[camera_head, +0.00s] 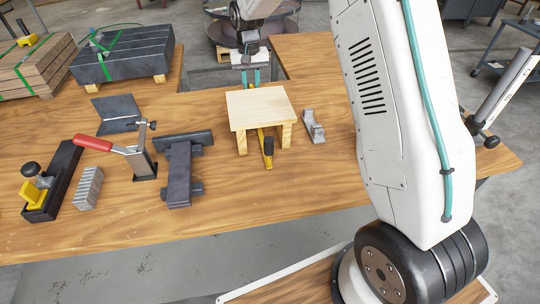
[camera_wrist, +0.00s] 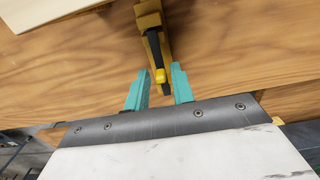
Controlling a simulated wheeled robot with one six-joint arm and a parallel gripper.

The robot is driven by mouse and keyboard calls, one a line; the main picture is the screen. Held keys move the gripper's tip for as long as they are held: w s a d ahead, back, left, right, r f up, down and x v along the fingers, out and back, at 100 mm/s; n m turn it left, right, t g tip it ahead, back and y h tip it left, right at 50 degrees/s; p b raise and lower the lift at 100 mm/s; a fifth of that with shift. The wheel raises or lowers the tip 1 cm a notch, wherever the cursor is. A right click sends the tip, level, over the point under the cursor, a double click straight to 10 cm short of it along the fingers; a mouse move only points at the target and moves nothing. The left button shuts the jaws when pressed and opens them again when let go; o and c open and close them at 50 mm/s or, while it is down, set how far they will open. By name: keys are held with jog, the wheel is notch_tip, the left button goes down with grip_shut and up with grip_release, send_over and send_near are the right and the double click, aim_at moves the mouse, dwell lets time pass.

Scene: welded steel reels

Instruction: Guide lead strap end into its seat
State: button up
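A yellow bar-like piece with a black strip (camera_head: 267,146) reaches out from under a small pale wooden stand (camera_head: 258,104) on the table. In the wrist view, a yellow-brown piece with a black strip (camera_wrist: 155,47) ends in a bright yellow tip (camera_wrist: 160,76). I cannot tell for sure which part is the lead strap end or its seat. My gripper (camera_head: 250,76) is just behind the stand in the head view. Its teal fingers (camera_wrist: 159,87) are apart, one on each side of the yellow tip, with visible gaps. Nothing is gripped.
A small grey metal block (camera_head: 313,127) lies right of the stand. A dark clamp-like part (camera_head: 181,170), a red-handled toggle clamp (camera_head: 140,158), a ridged grey block (camera_head: 88,188) and a yellow-and-black fixture (camera_head: 45,190) stand to the left. The front table strip is clear.

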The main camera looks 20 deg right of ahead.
jog(key=shift+r, duration=0.65)
jog(key=shift+r, duration=0.2)
jog(key=o, duration=0.6)
jog(key=o, duration=1.1)
